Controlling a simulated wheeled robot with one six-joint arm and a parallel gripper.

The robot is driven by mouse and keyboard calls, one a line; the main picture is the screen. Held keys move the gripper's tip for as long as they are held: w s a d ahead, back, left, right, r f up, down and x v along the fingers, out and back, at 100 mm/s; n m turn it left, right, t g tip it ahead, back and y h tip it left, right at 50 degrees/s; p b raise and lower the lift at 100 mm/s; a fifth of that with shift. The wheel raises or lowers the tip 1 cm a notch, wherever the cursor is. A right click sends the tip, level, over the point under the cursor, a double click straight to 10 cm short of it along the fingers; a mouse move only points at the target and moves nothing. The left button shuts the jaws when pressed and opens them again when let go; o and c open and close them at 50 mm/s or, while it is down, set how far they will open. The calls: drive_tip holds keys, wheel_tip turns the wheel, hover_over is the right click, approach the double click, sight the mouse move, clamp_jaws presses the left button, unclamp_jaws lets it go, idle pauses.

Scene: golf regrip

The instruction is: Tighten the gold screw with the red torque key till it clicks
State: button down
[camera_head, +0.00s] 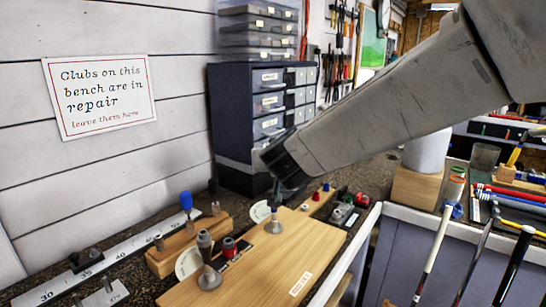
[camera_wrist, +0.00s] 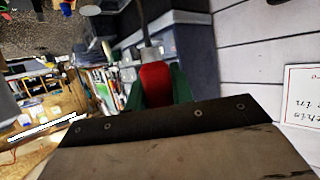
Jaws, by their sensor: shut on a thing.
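My gripper (camera_wrist: 157,88) has green fingers in the wrist view and is shut on the red torque key (camera_wrist: 154,76). The key's red handle sits between the fingers, and a grey shaft runs out from it. In the head view my gripper (camera_head: 277,188) is above the wooden board, and the key is mostly hidden by my arm. A small grey metal piece (camera_head: 274,227) stands on the board directly below the gripper. I cannot make out the gold screw, nor whether the key touches anything.
The wooden board (camera_head: 245,285) also carries a grey cone-like piece (camera_head: 209,278). A dark drawer cabinet (camera_head: 238,105) stands behind. Clubs (camera_head: 435,255) lean at the right.

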drive_tip(key=c, duration=1.1)
unclamp_jaws()
drive_tip(key=shift+s, duration=0.1)
drive_tip(key=v, duration=0.7)
drive_tip(key=shift+s+r, duration=0.1)
drive_tip(key=shift+s, duration=0.2)
